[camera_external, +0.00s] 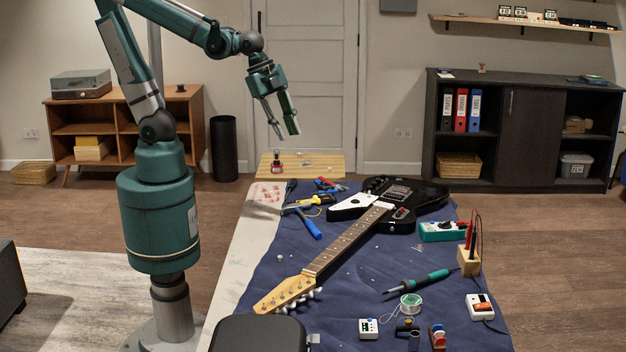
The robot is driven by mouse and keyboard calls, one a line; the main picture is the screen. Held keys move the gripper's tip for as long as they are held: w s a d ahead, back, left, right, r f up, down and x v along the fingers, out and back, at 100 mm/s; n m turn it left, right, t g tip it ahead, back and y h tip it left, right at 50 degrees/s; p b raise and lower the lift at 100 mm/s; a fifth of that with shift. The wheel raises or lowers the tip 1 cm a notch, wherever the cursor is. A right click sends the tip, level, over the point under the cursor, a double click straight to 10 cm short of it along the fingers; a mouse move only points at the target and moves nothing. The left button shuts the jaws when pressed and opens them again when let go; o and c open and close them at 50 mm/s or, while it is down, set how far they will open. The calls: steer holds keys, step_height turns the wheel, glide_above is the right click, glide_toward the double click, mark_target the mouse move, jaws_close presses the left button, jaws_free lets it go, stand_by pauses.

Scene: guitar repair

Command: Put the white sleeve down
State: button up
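My gripper (286,134) hangs in the air above the far end of the workbench, in front of the white door. Its two fingers point down and stand apart, and I see nothing between them. I cannot make out a white sleeve for certain. A tiny white piece (280,258) lies on the blue mat (262,268) left of the guitar neck, too small to identify. Small pale bits (307,164) lie on the wooden board (330,170) at the bench's far end, below and to the right of my gripper; they too are too small to name.
A small red and dark bottle (276,164) stands on the board. The black and white guitar (350,240) lies diagonally across the mat. A blue-handled hammer (308,224), a teal meter (443,231) and a soldering iron (425,281) lie around it. Bare mat lies between them.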

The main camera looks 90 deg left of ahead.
steer(key=s+a+r+n+t, duration=0.1)
steer(key=s+a+n, duration=0.1)
steer(key=a+n, duration=0.3)
steer(key=s+a+r+n+t+y, duration=0.1)
steer(key=s+a+r+n, duration=0.1)
steer(key=a+n, duration=0.3)
steer(key=shift+s+n+t, duration=0.3)
steer(key=shift+s+t, duration=0.1)
steer(key=shift+s, duration=0.4)
steer(key=shift+a, duration=0.1)
stand_by(0.3)
